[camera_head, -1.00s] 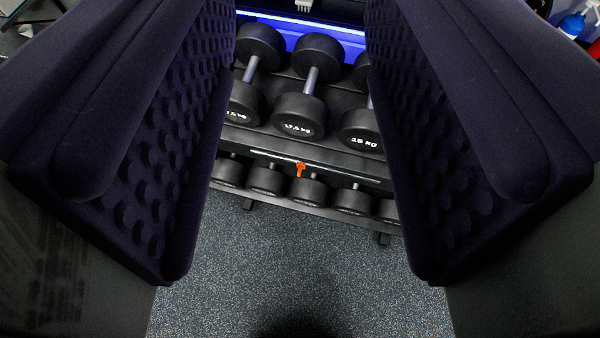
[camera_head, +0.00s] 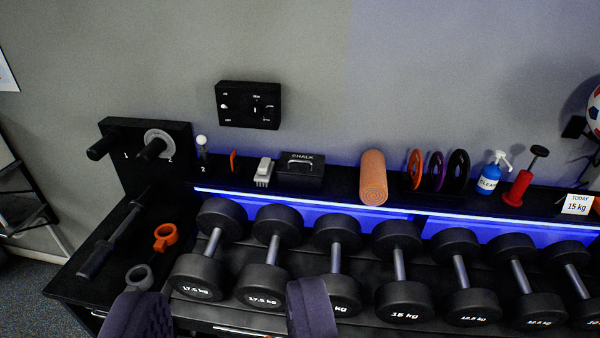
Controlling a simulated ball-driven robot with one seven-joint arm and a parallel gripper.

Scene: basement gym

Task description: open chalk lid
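The chalk box (camera_head: 301,167) is a small black box marked "CHALK" with a handle on its front. It sits on the shelf along the wall, and its lid looks shut. My gripper (camera_head: 222,318) shows at the bottom edge as two dark purple padded fingers. They are wide apart with nothing between them. It is low and in front of the dumbbells, well short of the chalk box and to its left in the picture.
Several dumbbells (camera_head: 337,229) fill the rack below. A black control panel (camera_head: 248,105) hangs on the wall above.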

